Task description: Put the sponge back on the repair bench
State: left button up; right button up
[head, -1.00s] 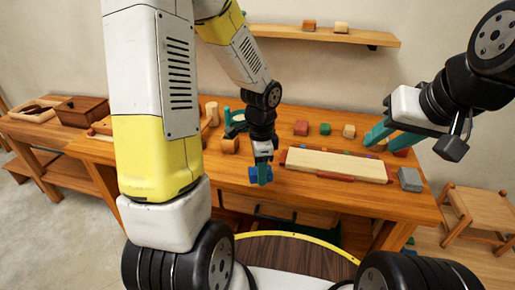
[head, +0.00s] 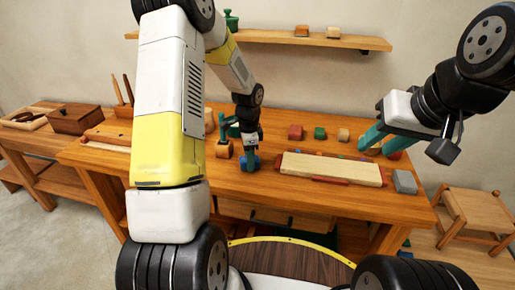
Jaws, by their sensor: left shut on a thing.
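My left gripper (head: 250,158) is shut on a small blue block-like thing, which I take to be the sponge (head: 256,162). The fingers hide part of it. It is over the front part of the wooden repair bench (head: 215,182), left of a pale board. I cannot tell whether it touches the bench top or is just above it. My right gripper (head: 370,143) is open and empty above the right back of the bench, its teal fingers pointing down and left.
The pale board (head: 330,167) with red ends lies on the bench, a grey block (head: 405,182) to its right. Red (head: 296,132), green (head: 320,133) and wooden (head: 343,134) blocks stand behind. A wooden block (head: 224,149) is close left of the sponge. A stool (head: 480,212) stands right.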

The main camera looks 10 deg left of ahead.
pick_arm(q)
jog(key=shift+f, duration=0.15)
jog(key=o, duration=1.2)
jog(key=s+r+n+t, duration=0.1)
jog(key=s+r+n, duration=0.25)
jog(key=r, duration=1.55)
jog(key=s+r+n+t, duration=0.1)
jog(key=s+r+n, duration=0.2)
jog(key=s, duration=0.4)
jog(key=s+d+r+n+t+h, duration=0.1)
jog(key=s+r+n+t, duration=0.1)
jog(key=s, duration=0.4)
jog(key=s+d+r+n+t+h, duration=0.1)
jog(key=s+r+n+t, duration=0.1)
jog(key=s+r+n, duration=0.2)
jog(key=shift+s+d+n, duration=0.1)
jog(key=shift+s+n, duration=0.35)
jog(key=shift+s, duration=1.4)
